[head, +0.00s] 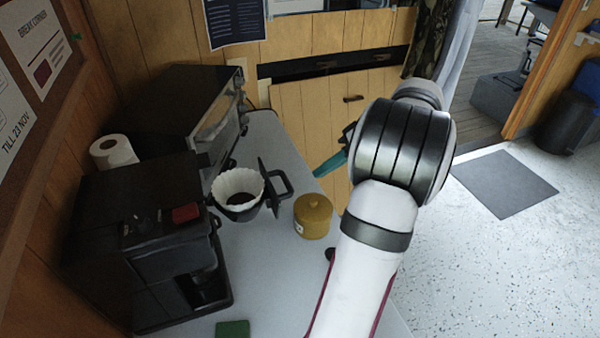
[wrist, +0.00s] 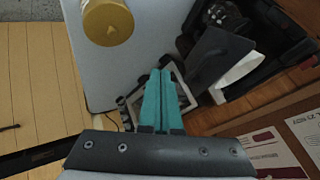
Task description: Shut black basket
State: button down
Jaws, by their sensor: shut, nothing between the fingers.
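The black basket (head: 243,214) stands swung out from the right side of the black coffee machine (head: 110,235). It holds a white paper filter (head: 238,183) with dark grounds, and its black handle (head: 282,188) points right. My gripper (head: 318,173) is to the right of the handle, apart from it, with its teal fingers shut and empty, pointing left. The wrist view shows the shut fingers (wrist: 161,72) in the middle. The basket's black handle plate (wrist: 217,55) is just right of them, with the white filter (wrist: 236,72) beyond. My arm hides part of the counter.
A yellow lidded canister (head: 313,218) stands on the counter close to the handle, and it also shows in the wrist view (wrist: 107,20). A dark oven (head: 185,115) and a paper roll (head: 113,152) are behind the machine. A green pad (head: 232,329) lies in front. The middle counter is clear.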

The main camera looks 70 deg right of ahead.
jog(key=shift+w+a+f, duration=0.15)
jog(key=shift+w+a, duration=0.65)
jog(key=shift+w, duration=0.15)
jog(key=shift+w+a+f, duration=0.15)
jog(key=shift+w+a, duration=0.6)
jog(key=shift+w, duration=0.2)
jog(key=w+a, duration=1)
jog(key=shift+w+a, duration=0.15)
